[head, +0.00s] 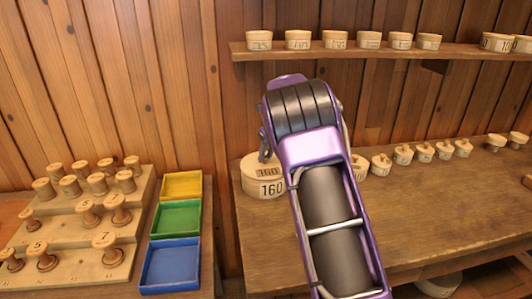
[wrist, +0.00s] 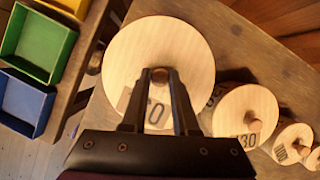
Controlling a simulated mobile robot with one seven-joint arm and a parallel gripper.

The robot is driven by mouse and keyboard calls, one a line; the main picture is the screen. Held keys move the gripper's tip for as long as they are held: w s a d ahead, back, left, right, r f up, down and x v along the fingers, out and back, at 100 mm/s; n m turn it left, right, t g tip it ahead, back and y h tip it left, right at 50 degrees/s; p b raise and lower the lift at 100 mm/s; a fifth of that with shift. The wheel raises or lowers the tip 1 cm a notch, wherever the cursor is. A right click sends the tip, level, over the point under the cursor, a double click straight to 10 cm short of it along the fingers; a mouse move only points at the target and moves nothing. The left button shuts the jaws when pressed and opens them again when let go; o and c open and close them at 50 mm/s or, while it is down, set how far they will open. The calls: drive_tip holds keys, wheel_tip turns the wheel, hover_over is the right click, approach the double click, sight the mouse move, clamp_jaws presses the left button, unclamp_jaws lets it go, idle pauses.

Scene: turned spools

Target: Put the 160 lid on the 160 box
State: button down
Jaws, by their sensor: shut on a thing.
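The 160 box (head: 265,188) is a pale round wooden box with a dark 160 on its front, on the bench left of my arm. The 160 lid (head: 252,162) is over its top, with a second 160 below the knob; whether it rests fully seated I cannot tell. In the wrist view the lid (wrist: 190,50) is a large pale disc that hides the box. My gripper (wrist: 160,78) is shut on its central knob, one finger each side. In the head view my arm hides part of the lid, and only a bit of my gripper (head: 265,147) shows.
Several smaller lidded boxes (head: 403,154) stand in a row to the right; the one marked 130 (wrist: 247,110) is close beside the lid. Small boxes (head: 335,40) line a wall shelf. Yellow, green and blue trays (head: 172,266) and stepped spools stand left. The bench front is clear.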

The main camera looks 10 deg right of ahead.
sight(266, 158)
idle(0.3)
drive_tip(key=shift+c, duration=1)
unclamp_jaws()
drive_tip(key=shift+r+p, duration=0.85)
drive_tip(key=shift+p, duration=0.2)
wheel_tip(266, 158, up, 2)
drive_tip(key=p, duration=0.2)
drive_tip(key=shift+r+p, duration=0.25)
drive_tip(key=shift+p, duration=0.05)
drive_tip(key=shift+r, duration=2.15)
